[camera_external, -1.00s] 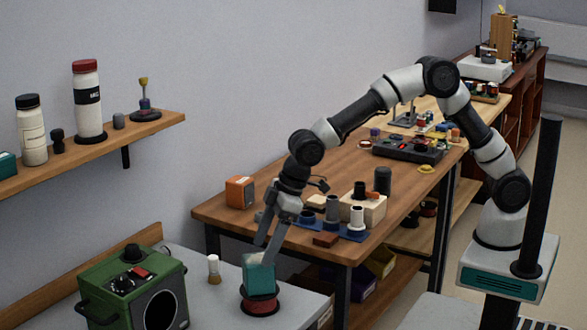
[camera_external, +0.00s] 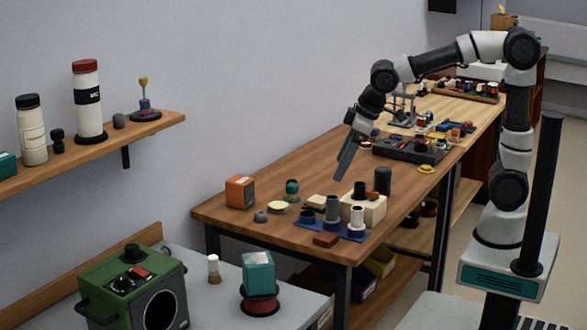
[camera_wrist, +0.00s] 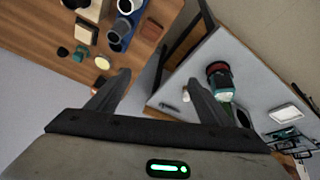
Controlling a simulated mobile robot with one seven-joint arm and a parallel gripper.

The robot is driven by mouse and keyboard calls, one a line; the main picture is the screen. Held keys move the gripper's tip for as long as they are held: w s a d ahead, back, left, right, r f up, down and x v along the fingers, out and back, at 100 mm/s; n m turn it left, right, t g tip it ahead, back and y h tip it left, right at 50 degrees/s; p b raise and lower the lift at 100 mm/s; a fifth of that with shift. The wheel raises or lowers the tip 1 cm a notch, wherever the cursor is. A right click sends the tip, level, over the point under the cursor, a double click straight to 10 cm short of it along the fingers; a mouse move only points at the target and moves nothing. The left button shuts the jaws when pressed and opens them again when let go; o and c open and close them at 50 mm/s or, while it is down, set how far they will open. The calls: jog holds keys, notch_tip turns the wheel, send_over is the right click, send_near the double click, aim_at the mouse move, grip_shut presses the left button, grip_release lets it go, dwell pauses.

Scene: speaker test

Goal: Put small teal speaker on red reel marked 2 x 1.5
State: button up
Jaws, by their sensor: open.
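The small teal speaker (camera_external: 258,270) stands upright on top of the red reel (camera_external: 260,306) on the grey table at the lower middle of the external view. In the wrist view the speaker (camera_wrist: 223,93) and the dark-rimmed red reel (camera_wrist: 216,69) show beyond the right finger, and the finger partly hides the speaker. My gripper (camera_external: 342,170) is raised above the wooden workbench, well away from the speaker and touching nothing. In the wrist view my gripper (camera_wrist: 158,88) has its fingers wide apart with nothing between them. The marking on the reel is too small to read.
A green box with a round opening (camera_external: 130,290) and a small white-topped bottle (camera_external: 213,268) stand left of the reel. The workbench (camera_external: 300,180) holds an orange box (camera_external: 240,192), grey cylinders on a blue base (camera_external: 332,230) and a black device (camera_external: 408,148).

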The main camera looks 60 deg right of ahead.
jog(key=s+d+m+t+h, duration=0.1)
jog(key=s+d+m, duration=0.3)
jog(key=s+d, duration=1.1)
jog(key=shift+s+r+m, duration=0.4)
jog(key=shift+s+r, duration=0.05)
jog(key=shift+s, duration=0.3)
